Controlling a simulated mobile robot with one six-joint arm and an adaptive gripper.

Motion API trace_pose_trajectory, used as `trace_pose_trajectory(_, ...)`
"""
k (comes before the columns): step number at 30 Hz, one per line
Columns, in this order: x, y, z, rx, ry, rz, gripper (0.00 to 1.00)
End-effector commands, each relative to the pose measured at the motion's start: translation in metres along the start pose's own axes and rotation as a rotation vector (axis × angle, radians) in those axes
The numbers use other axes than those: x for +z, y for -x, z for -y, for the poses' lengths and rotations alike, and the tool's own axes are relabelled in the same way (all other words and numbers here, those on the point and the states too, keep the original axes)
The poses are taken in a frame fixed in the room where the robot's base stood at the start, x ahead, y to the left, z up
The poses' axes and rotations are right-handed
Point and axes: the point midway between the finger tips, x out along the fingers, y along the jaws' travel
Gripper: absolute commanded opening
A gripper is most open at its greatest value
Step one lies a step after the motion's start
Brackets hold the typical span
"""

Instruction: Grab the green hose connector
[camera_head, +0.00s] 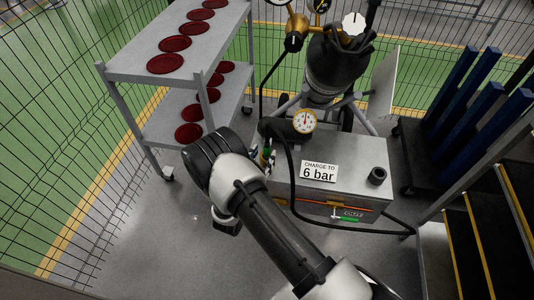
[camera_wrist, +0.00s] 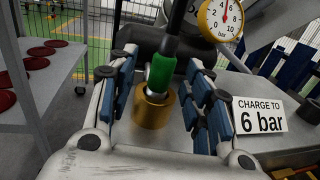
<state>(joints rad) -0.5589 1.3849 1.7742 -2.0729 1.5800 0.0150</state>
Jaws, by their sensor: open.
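The green hose connector (camera_wrist: 161,73) is a green sleeve on the end of a black hose, with a brass fitting (camera_wrist: 153,108) just below it in the wrist view. In the head view the connector (camera_head: 267,152) is small, at the left end of the grey box, partly hidden beside my wrist. My gripper (camera_wrist: 161,64) is open. Its blue-padded fingers stand to the left and right of the connector, with a visible gap on each side.
The grey box (camera_head: 348,160) bears a "CHARGE TO 6 bar" sign (camera_head: 319,172) and a dial gauge (camera_head: 304,121). A black hose (camera_head: 292,190) loops over its front. A shelf cart (camera_head: 130,68) with red discs stands left, a dark cylinder (camera_head: 338,65) behind.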

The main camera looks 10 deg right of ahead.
Motion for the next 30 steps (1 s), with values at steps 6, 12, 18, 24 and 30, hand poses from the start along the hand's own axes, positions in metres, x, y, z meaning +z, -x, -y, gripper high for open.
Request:
trace_pose_trajectory(6,0.003,-0.032,0.003,-0.003,-0.002,0.000,0.46)
trace_pose_trajectory(12,0.003,-0.039,0.003,-0.001,0.000,-0.001,0.46)
trace_pose_trajectory(18,0.004,-0.038,0.003,-0.001,0.000,-0.001,0.40)
trace_pose_trajectory(24,0.004,-0.038,0.003,-0.001,0.000,-0.001,0.27)
trace_pose_trajectory(30,0.003,-0.038,0.003,-0.001,0.000,-0.001,0.14)
